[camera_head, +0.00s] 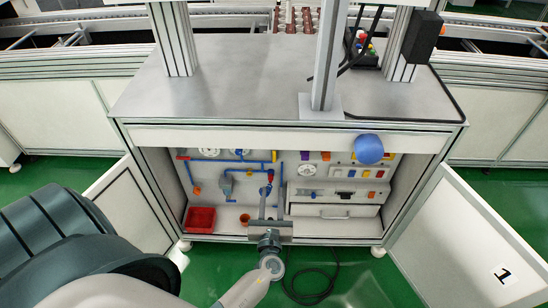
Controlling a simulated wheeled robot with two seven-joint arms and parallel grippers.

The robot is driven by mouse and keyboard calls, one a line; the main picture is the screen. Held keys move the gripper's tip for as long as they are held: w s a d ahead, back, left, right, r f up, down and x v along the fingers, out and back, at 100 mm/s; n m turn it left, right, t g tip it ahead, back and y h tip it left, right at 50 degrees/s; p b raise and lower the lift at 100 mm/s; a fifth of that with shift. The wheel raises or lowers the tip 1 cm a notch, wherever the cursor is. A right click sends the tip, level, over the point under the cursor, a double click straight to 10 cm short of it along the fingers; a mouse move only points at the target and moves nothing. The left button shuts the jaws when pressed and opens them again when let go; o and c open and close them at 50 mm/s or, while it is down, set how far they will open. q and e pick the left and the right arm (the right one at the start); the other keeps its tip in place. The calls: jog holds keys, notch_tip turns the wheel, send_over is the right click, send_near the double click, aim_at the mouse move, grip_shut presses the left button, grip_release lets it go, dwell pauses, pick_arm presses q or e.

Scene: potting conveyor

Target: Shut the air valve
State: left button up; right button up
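Blue pipes (210,160) run across the back panel inside the open cabinet. Small red parts show on them, including a red handle (265,190) that may be the air valve; it is too small to tell for sure. My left gripper (263,198) reaches into the cabinet, its fingers pointing at the panel right by the red handle. The gripper partly covers this area, and I cannot tell whether it touches the handle or how far its fingers are apart. My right gripper is not in view.
The cabinet doors stand open at left (130,205) and right (470,245). A red bin (200,220) sits on the cabinet floor at left, a drawer (335,211) at right. A blue ball-like object (369,149) shows at the cabinet's top edge. A black cable (312,297) lies on the green floor.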

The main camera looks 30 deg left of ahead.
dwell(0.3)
pick_arm(q)
send_near(274, 153)
jog(key=x, duration=0.7)
jog(key=shift+w+a, duration=0.15)
jog(key=shift+w, duration=0.05)
jog(key=shift+w+a, duration=0.2)
jog(key=shift+w, duration=0.25)
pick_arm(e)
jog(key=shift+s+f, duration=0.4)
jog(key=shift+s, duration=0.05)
pick_arm(q)
jog(key=shift+c, duration=0.2)
